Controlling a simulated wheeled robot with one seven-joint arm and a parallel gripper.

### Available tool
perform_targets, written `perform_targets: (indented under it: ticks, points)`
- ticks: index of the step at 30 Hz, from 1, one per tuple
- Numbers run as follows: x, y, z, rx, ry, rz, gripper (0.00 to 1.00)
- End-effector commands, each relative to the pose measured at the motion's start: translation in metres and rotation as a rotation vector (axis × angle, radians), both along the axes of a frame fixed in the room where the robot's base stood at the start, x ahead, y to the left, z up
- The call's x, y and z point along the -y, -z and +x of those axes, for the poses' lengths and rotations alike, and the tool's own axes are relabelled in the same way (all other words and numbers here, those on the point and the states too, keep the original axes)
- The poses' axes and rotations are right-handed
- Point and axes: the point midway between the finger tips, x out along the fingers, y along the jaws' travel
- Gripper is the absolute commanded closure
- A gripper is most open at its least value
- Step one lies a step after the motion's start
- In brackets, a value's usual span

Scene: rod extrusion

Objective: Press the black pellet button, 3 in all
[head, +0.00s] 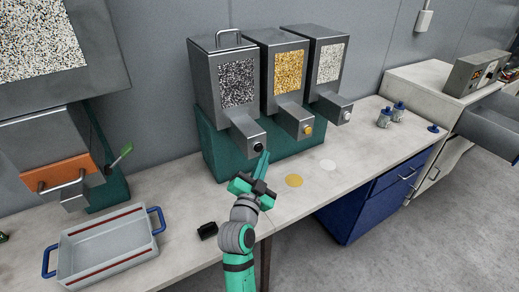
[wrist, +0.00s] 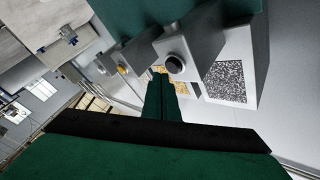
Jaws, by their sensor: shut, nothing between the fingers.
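The black pellet button (head: 258,147) is a round black knob on the spout of the left grey dispenser (head: 210,85), whose window shows black and white pellets. The same button shows in the wrist view (wrist: 174,64). My gripper (head: 265,158) is shut and empty. Its green fingertips (wrist: 158,76) are close below and beside the button in the head view; I cannot tell whether they touch it. In the wrist view a small stretch of spout shows between fingertips and button.
Dispensers with a yellow button (head: 307,130) and a white button (head: 346,117) stand to the right on a green stand. A yellow disc (head: 294,181) and a white disc (head: 328,165) lie on the bench. A grey tray with blue handles (head: 108,244) and a small black object (head: 207,231) are left.

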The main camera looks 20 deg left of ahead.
Motion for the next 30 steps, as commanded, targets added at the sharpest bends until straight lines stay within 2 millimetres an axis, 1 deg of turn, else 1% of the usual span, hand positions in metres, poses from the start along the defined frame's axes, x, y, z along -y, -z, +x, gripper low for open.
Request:
perform_targets:
  ticks: [8, 24, 30]
  points:
    - [0.001, 0.0, -0.001, -0.001, 0.001, 0.0, 1.0]
    - [0.035, 0.001, -0.027, -0.001, 0.001, 0.0, 1.0]
    - [0.04, 0.0, -0.031, 0.0, 0.001, 0.0, 1.0]
